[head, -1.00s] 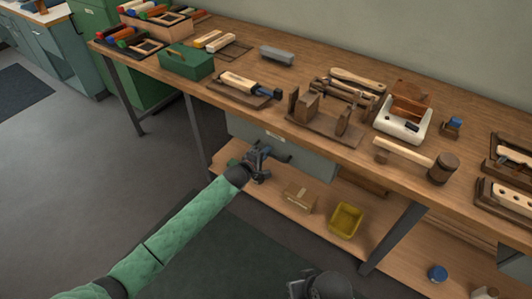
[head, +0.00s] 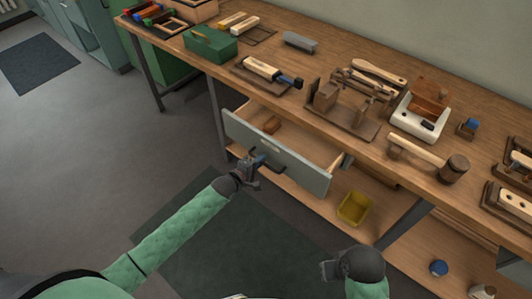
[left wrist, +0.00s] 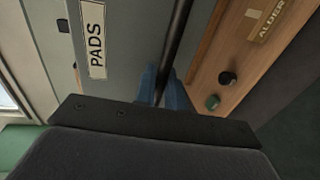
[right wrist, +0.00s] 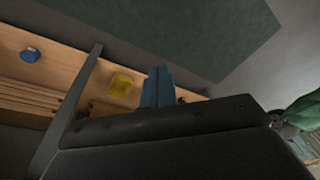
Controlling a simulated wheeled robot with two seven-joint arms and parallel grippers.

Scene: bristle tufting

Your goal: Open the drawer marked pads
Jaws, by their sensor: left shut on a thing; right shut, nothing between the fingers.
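The grey drawer (head: 300,170) under the workbench stands pulled out, and its inside shows with a small brown block (head: 272,125) in it. In the left wrist view its front (left wrist: 130,50) bears a label reading PADS (left wrist: 96,38). My left gripper (head: 259,163) is at the drawer front, its blue fingers (left wrist: 163,88) shut on the dark bar handle (left wrist: 176,35). My right gripper (head: 328,270) is shut and empty, low in front of the bench, away from the drawer. Its blue fingers also show in the right wrist view (right wrist: 158,85).
The workbench top (head: 340,75) carries a green box (head: 210,45), brushes, wooden blocks and a mallet (head: 430,155). A yellow bin (head: 355,208) and a blue-topped jar (head: 438,268) stand on the lower shelf. The floor before the drawer is free, with a dark mat (head: 215,240).

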